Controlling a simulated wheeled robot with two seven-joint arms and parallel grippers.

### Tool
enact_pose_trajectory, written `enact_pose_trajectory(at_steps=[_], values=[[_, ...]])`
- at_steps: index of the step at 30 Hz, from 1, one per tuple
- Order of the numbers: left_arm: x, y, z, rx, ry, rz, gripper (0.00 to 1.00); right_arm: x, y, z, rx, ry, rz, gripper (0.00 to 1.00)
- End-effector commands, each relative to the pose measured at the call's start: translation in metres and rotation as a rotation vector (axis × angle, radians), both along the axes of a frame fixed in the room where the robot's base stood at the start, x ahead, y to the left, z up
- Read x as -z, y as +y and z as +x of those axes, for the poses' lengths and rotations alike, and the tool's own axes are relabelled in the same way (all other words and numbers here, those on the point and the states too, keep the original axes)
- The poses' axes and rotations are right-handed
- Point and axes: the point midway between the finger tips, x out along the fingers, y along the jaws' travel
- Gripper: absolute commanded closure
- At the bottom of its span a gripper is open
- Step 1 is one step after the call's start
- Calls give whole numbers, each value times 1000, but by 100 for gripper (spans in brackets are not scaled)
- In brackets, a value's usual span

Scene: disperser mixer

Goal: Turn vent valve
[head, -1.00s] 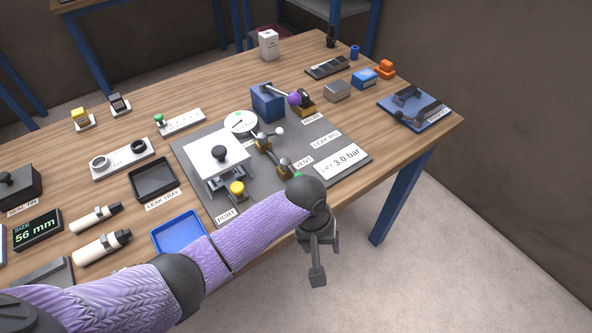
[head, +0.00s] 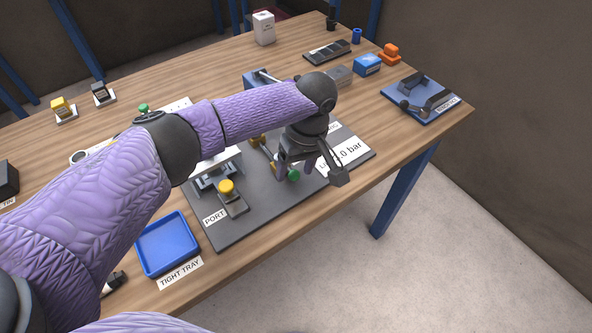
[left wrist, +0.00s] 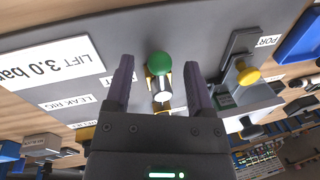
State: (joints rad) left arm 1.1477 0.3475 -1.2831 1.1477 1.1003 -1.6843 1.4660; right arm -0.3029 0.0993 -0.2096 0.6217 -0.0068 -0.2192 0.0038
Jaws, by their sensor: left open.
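The vent valve (left wrist: 163,87) has a metal stem and a round green knob on its end. In the head view the green knob (head: 293,174) shows just below my left gripper (head: 295,166), and the arm hides most of the valve body and its VENT label. In the left wrist view my left gripper (left wrist: 160,88) is open, with one purple finger on each side of the valve. The green knob shows between and just beyond the fingertips. I cannot tell whether a finger touches it. My right gripper is not in view.
The valve sits on a dark grey rig plate (head: 250,221). A yellow knob (head: 226,186) by the PORT label stands to its left. A blue tray (head: 167,245) lies at the front left. A blue stand (head: 419,106) is at the right.

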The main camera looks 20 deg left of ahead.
Motion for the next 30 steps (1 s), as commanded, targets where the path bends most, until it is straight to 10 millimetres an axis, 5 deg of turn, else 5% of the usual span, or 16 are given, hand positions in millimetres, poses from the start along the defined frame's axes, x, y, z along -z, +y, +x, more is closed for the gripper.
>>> enact_pose_trajectory(at_steps=[9, 19, 30], values=[[5, 1, -1, 0, -1, -1, 33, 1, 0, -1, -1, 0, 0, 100], [5, 0, -1, 1, -1, -2, 100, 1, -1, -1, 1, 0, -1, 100], [0, 1, -3, 31, 0, -3, 100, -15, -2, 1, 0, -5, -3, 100]])
